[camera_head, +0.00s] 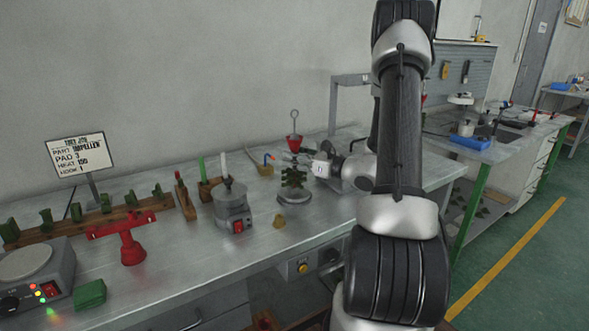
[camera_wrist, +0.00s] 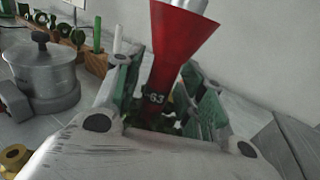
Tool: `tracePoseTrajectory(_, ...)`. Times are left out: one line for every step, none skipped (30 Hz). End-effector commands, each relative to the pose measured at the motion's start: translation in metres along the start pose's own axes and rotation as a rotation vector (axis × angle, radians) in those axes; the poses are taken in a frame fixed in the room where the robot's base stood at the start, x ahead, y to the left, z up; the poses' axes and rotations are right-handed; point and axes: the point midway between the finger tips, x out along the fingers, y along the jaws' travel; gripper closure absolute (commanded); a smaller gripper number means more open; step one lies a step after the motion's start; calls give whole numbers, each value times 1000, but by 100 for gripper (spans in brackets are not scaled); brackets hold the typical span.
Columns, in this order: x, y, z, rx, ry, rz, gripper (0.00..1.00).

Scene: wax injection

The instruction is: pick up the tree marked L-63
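The tree stands upright on a round grey base (camera_head: 294,197) on the bench. It has dark green branches (camera_head: 293,178) and a red funnel-shaped top (camera_head: 293,143). In the wrist view the red funnel (camera_wrist: 175,45) fills the middle, with a dark tag reading 63 (camera_wrist: 155,98) at its narrow lower end; the letter before it is not clear. My gripper (camera_head: 318,166) is just right of the tree. In the wrist view my gripper (camera_wrist: 165,100) has its fingers spread on either side of the funnel's lower end, with gaps visible. The branches below are mostly hidden.
A grey pot (camera_head: 232,206) stands left of the tree, with a small brass piece (camera_head: 279,221) between them. Further left are a red stand (camera_head: 131,243), a wooden rack (camera_head: 90,222) with green pieces, a sign (camera_head: 80,155) and a hot plate (camera_head: 30,270).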

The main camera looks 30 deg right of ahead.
Motion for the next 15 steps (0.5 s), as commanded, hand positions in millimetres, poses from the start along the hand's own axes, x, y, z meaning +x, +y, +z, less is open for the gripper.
tracePoseTrajectory(0,0,0,0,0,0,75)
tracePoseTrajectory(0,0,0,0,0,0,80)
tracePoseTrajectory(0,0,0,0,0,0,88)
tracePoseTrajectory(0,0,0,0,0,0,93)
tracePoseTrajectory(0,0,0,0,0,0,99)
tracePoseTrajectory(0,0,0,0,0,0,100)
tracePoseTrajectory(0,0,0,0,0,0,100)
tracePoseTrajectory(0,0,0,-1,-1,0,100)
tracePoseTrajectory(0,0,0,-1,0,0,100)
tracePoseTrajectory(0,0,0,-1,0,0,100)
tracePoseTrajectory(0,0,0,-1,0,0,100)
tracePoseTrajectory(0,0,0,-1,0,0,100)
tracePoseTrajectory(0,0,0,-1,0,0,100)
tracePoseTrajectory(0,0,1,-1,-1,0,100)
tracePoseTrajectory(0,0,2,-2,-1,0,100)
